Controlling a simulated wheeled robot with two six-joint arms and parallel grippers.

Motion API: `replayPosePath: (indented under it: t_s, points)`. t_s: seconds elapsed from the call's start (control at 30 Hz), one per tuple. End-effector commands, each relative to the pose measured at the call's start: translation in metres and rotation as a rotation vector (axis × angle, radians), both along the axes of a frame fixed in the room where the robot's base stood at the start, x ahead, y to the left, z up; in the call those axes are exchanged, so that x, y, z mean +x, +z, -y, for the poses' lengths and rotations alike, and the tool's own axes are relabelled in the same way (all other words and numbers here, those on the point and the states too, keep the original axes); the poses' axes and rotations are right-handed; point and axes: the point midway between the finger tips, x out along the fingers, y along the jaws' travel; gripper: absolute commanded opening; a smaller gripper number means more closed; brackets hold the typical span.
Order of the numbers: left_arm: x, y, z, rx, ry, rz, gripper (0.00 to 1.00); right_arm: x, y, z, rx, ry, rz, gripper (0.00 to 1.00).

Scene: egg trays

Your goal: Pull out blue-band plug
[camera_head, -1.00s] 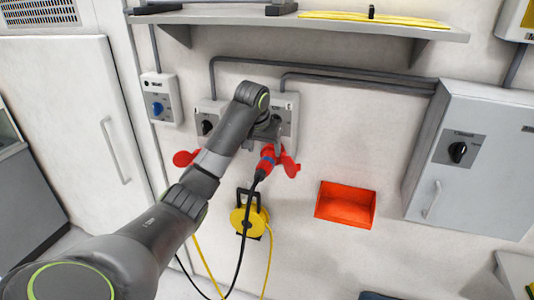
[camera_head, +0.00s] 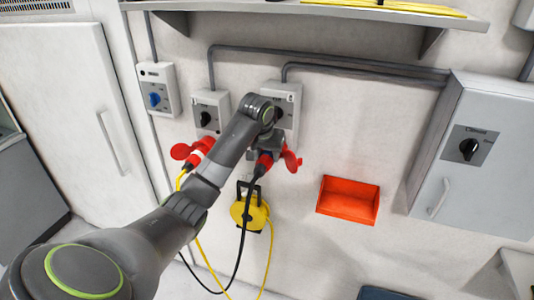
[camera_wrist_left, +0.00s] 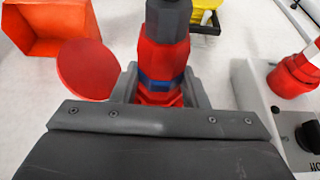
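The blue-band plug (camera_wrist_left: 160,83) is red with a blue ring and a dark grey back end. It stands between the fingers of my left gripper (camera_wrist_left: 161,88), which look closed against both its sides. In the head view the plug (camera_head: 264,162) hangs below the right grey socket box (camera_head: 287,97), its black cable running down. My left gripper (camera_head: 264,147) covers its upper part. The socket mouth is hidden, so I cannot tell how deep the plug sits. A round red lid (camera_wrist_left: 88,69) stands open beside it. My right gripper is not in view.
A red plug with a white band (camera_head: 198,153) and yellow cable sits under the left socket box (camera_head: 210,107). A yellow cable reel (camera_head: 250,214) hangs below. An orange bin (camera_head: 347,202) and a grey cabinet (camera_head: 469,160) are to the right.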

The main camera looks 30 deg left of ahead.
Motion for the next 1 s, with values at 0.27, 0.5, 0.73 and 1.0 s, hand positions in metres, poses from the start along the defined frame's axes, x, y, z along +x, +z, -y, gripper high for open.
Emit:
replayPosePath:
  t_s: [0.27,0.5,0.73,1.0]
  points:
    - [0.001,0.001,0.000,0.000,-0.001,0.003,0.08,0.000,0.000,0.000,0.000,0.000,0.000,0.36]
    - [-0.005,0.001,0.001,0.000,-0.001,0.003,0.08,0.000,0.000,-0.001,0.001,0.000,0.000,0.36]
    - [-0.012,0.000,0.003,-0.001,-0.003,-0.001,0.08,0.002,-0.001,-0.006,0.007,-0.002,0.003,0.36]
    - [-0.020,0.000,0.005,-0.001,0.000,0.000,0.08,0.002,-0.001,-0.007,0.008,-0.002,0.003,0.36]
